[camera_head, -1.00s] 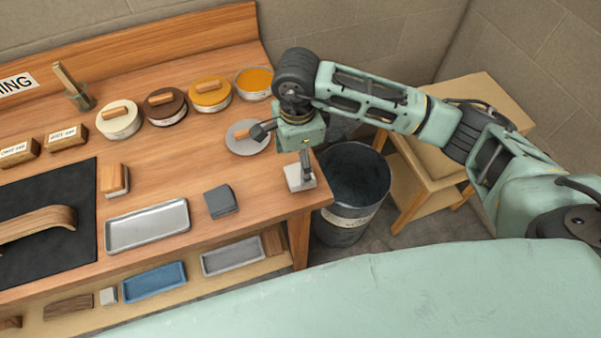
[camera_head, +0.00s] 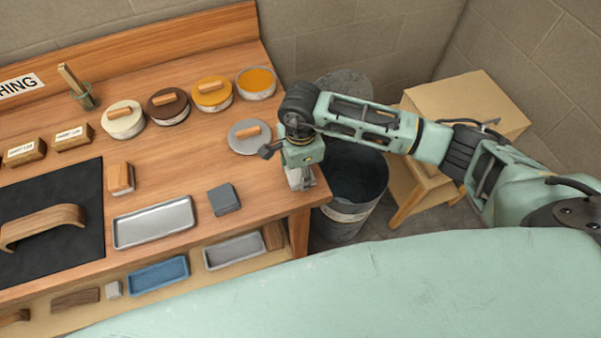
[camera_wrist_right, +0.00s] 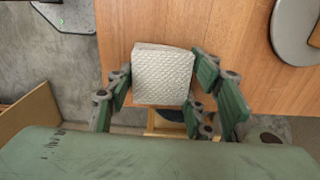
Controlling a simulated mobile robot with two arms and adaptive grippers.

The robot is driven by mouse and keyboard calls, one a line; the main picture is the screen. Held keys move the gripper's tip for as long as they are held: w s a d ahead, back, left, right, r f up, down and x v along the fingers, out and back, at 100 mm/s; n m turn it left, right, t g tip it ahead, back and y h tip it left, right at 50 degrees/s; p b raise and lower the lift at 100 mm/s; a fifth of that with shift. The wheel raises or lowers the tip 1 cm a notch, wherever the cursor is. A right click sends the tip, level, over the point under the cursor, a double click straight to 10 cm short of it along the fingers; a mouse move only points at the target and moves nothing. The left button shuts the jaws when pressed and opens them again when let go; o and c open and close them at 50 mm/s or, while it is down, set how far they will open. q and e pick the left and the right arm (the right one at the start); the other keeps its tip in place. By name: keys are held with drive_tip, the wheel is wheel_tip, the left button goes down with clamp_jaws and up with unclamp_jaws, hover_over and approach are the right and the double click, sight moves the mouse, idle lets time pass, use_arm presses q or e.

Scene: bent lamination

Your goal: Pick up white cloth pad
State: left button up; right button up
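The white cloth pad is a pale, textured block near the right front corner of the wooden table; in the right wrist view the pad (camera_wrist_right: 163,77) shows between my fingers. In the head view only part of the pad (camera_head: 296,180) shows under my right gripper (camera_head: 301,168), whose fingers are mostly hidden. In the right wrist view my right gripper (camera_wrist_right: 166,92) is open, with green fingers on both sides of the pad. I cannot tell whether they touch it. My left gripper is not in view.
A dark bin (camera_head: 352,185) stands beside the table's right edge. A grey-lidded dish (camera_head: 252,136) lies behind the gripper. A grey block (camera_head: 224,199) and a metal tray (camera_head: 154,223) lie to its left. A wooden stand (camera_head: 465,105) is at the right.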

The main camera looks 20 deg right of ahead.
drive_tip(key=c, duration=0.4)
drive_tip(key=shift+o, duration=0.2)
drive_tip(key=shift+r+b, duration=0.35)
drive_tip(key=shift+r, duration=0.05)
wheel_tip(320, 180, up, 3)
drive_tip(key=shift+w+f+b, duration=0.1)
drive_tip(key=shift+f+b, duration=0.1)
drive_tip(key=shift+b, duration=0.7)
drive_tip(key=s+d+r+b, duration=0.4)
drive_tip(key=s+d+r, duration=0.3)
drive_tip(key=s, duration=0.2)
drive_tip(key=shift+s+d+r, duration=0.15)
drive_tip(key=shift+d+r, duration=0.05)
drive_tip(key=shift+r, duration=0.1)
